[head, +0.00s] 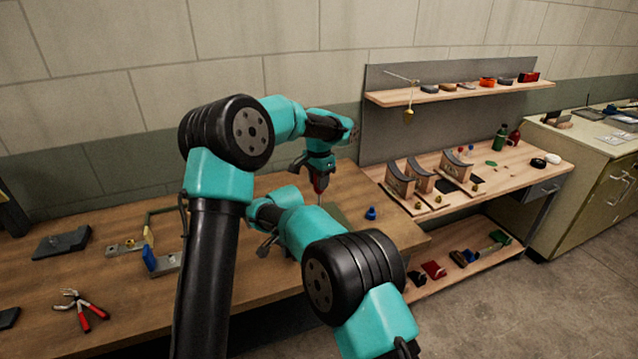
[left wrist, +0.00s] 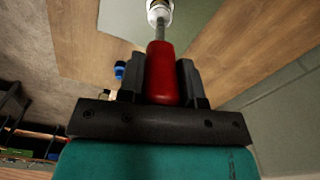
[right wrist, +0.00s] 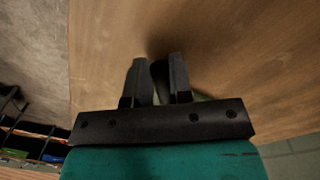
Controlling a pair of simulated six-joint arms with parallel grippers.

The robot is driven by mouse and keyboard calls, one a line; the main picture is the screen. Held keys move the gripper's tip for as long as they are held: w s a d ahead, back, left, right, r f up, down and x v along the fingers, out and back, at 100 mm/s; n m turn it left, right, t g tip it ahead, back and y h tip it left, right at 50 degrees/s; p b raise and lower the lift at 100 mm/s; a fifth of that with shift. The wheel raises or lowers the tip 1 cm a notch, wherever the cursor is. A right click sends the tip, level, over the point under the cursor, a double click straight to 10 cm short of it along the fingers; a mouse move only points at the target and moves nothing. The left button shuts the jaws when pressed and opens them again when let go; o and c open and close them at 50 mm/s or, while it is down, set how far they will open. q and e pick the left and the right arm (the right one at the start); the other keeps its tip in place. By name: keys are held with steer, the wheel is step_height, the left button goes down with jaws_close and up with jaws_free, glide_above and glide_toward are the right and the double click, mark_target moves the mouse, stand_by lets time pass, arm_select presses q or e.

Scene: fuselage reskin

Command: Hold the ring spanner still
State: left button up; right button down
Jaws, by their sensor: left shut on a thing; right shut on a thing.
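My left gripper (head: 318,186) is shut on the red handle of a tool (left wrist: 162,75), above the bench. In the left wrist view, the tool's metal shaft reaches a pale round fitting (left wrist: 159,12) at the top edge; whether they touch is unclear. My right gripper (right wrist: 157,72) is low over the wooden bench, shut on a dark, narrow thing (right wrist: 160,82) that lies mostly hidden between its fingers. I cannot tell for certain that this is the ring spanner. In the head view the right gripper (head: 267,246) is partly covered by my own arm.
A wooden bench (head: 120,270) holds red-handled pliers (head: 80,308), a dark block (head: 62,242), a blue-and-grey clamp-like piece (head: 160,262) and a small blue object (head: 371,213). A second bench (head: 515,180) with curved blocks stands to the right.

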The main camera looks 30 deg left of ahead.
arm_select(q)
steer(key=shift+r, duration=0.1)
steer(key=shift+r, duration=2.45)
arm_select(e)
steer(key=c, duration=0.9)
jaws_free()
steer(key=shift+c, duration=0.2)
step_height(320, 180, up, 12)
steer(key=shift+a, duration=0.25)
